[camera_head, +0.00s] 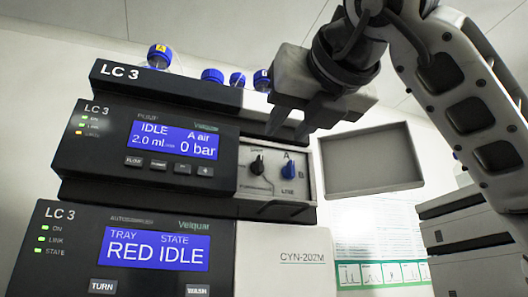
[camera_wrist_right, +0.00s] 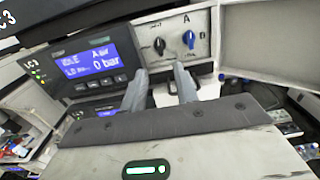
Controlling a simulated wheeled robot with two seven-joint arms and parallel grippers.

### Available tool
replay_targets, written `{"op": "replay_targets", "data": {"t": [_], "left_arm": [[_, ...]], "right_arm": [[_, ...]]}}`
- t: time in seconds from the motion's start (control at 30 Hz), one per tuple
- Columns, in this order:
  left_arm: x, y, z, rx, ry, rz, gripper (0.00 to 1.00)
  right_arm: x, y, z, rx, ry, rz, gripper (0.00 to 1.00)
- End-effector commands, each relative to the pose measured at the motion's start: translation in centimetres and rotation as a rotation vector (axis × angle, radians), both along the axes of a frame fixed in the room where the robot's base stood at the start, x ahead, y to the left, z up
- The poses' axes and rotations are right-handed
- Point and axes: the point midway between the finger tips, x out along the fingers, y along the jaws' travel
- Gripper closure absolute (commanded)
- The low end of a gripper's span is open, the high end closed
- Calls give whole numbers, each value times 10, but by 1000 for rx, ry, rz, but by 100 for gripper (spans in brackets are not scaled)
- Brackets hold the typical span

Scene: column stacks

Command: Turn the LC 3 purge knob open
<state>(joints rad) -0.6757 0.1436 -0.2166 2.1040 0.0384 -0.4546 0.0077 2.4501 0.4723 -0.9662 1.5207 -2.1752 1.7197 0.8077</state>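The LC 3 pump module (camera_head: 140,146) has a light knob panel (camera_head: 272,190) at its right end. A black knob (camera_head: 257,166) sits on the left of this panel under a small label that seems to read SHUT. A blue knob (camera_head: 289,170) sits to its right, by A, B and LINE marks. Both knobs show in the right wrist view, the black knob (camera_wrist_right: 159,45) and the blue knob (camera_wrist_right: 190,39). My right gripper (camera_head: 290,124) is open and empty, its fingertips apart from both knobs. In the wrist view its fingers (camera_wrist_right: 161,78) point toward the panel. My left gripper is out of view.
A panel door (camera_head: 370,160) stands open to the right of the knobs. The pump screen reads IDLE, A air, 0 bar. Bottles with blue caps (camera_head: 159,56) stand on top. The autosampler module (camera_head: 125,250) is below. Another grey stack (camera_head: 458,245) stands at right.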

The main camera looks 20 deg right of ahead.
Motion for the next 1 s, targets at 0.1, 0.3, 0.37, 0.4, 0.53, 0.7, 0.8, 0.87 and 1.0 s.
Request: {"op": "replay_targets", "data": {"t": [0.1, 0.3, 0.37, 0.4, 0.53, 0.7, 0.8, 0.87, 1.0], "left_arm": [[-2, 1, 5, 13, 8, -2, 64], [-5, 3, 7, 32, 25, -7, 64], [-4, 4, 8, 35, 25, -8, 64], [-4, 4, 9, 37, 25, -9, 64], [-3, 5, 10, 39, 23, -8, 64], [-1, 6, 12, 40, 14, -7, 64], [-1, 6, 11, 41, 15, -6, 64], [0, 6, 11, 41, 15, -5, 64], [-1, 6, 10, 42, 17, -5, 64]], "right_arm": [[29, 1, 2, 0, 5, -1, 70], [70, 3, 2, -1, 5, 1, 70], [80, 3, 2, 0, 4, 1, 70], [86, 3, 2, -1, 3, 2, 70], [100, 4, 1, -1, 2, 3, 70], [107, 4, 0, -1, 1, 3, 70], [107, 4, 0, -1, 0, 3, 70], [107, 4, 0, -1, 0, 3, 70], [107, 4, 0, -1, 0, 3, 87]]}}
